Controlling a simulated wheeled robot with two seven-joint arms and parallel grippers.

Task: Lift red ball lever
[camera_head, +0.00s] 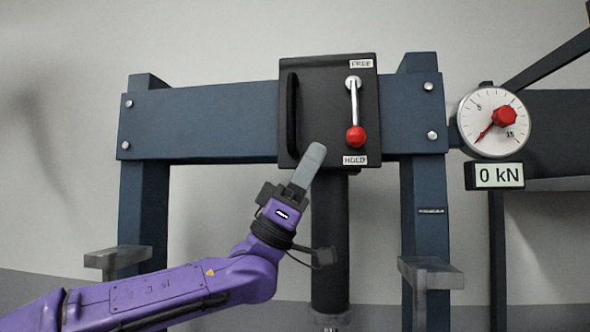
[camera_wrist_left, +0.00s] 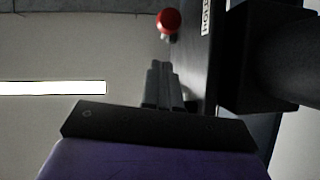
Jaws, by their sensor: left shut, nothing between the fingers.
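The lever (camera_head: 353,108) hangs down from a pivot on a black panel (camera_head: 317,100), with its red ball (camera_head: 356,137) at the lower end, just above the HOLD label. The FREE label is at the top. My left gripper (camera_head: 315,152) is shut and empty, below and left of the red ball, apart from it in the picture. In the left wrist view the red ball (camera_wrist_left: 168,21) is beyond the closed fingertips (camera_wrist_left: 158,66), near the panel's edge. My right gripper is in neither view.
A black vertical handle (camera_head: 292,113) stands on the panel's left side. The panel sits on a blue press frame (camera_head: 200,124) over a dark ram cylinder (camera_head: 331,250). At right are a dial gauge (camera_head: 494,122) and a 0 kN display (camera_head: 495,176).

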